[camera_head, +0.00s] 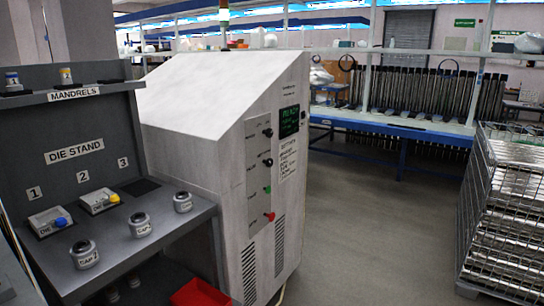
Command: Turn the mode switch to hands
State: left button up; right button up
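A white machine cabinet (195,155) with a sloped top stands in the middle. Its grey control panel (257,180) faces right and is seen at a slant. The panel carries an upper black knob (267,132), a lower black knob (267,162), a green button (267,189) and a red button (269,216). Their labels are too small to read, so I cannot tell which knob is the mode switch or where it points. A dark display with green text (289,121) sits at the panel's upper right. Neither of my grippers is in view.
The grey die stand (75,150) is left of the cabinet, with dies and caps on its shelf. A red bin (200,293) sits low between them. Wire crates (505,205) stand at the right. The floor (375,240) right of the cabinet is clear.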

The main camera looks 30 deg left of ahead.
aim_at(269, 162)
jog(key=i+u, duration=0.5)
jog(key=i+l+u, duration=0.15)
jog(key=i+u, duration=0.3)
jog(key=i, duration=0.05)
